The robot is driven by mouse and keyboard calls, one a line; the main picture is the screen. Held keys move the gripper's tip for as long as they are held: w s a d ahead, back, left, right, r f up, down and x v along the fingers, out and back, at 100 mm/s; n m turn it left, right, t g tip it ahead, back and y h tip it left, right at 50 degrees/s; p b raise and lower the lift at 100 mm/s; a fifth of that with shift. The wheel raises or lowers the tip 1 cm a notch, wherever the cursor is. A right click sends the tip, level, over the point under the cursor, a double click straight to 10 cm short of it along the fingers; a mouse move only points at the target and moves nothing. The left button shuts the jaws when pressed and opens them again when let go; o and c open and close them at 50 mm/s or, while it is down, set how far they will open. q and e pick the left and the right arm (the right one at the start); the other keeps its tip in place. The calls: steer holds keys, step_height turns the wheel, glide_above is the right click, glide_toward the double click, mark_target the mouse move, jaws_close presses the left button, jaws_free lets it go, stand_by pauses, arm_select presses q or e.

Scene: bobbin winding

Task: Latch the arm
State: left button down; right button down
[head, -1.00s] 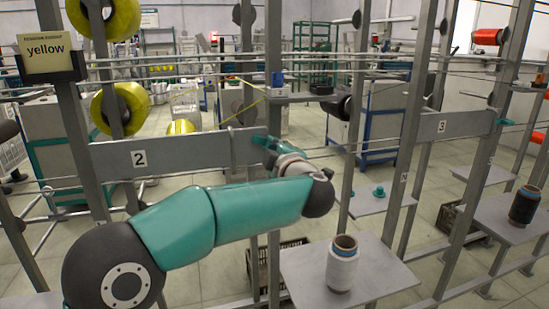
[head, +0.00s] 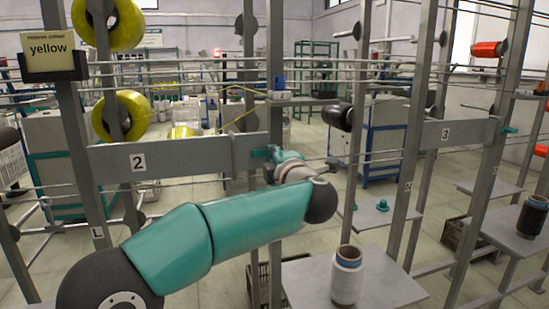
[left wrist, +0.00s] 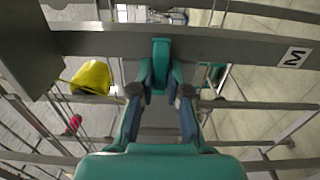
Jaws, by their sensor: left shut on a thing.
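My left gripper (head: 272,158) is at the right end of the grey arm (head: 190,156), a flat bar marked "2". In the left wrist view its two fingers (left wrist: 161,82) are shut on a small teal handle (left wrist: 161,52) that stands out from the grey bar (left wrist: 225,48). The handle also shows in the head view (head: 260,153), partly hidden by the gripper. The bar's right end lies by an upright post; I cannot tell whether it is latched. My right gripper is not in view.
A sign reading "yellow" (head: 50,43) is at the upper left, near yellow spools (head: 121,116). A pale bobbin (head: 346,275) stands on a grey shelf (head: 395,285) right of my left forearm. A dark bobbin (head: 532,217) stands further right. Posts and thin rails surround the arm.

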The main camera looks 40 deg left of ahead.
arm_select(q)
steer(key=shift+f, duration=0.3)
steer(key=c, duration=1.2)
jaws_free()
steer(key=shift+o, duration=0.2)
steer(key=shift+r, duration=0.15)
steer(key=shift+s+d, duration=0.1)
steer(key=v, duration=1.1)
steer(key=shift+s+d, duration=0.2)
steer(key=shift+d, duration=0.15)
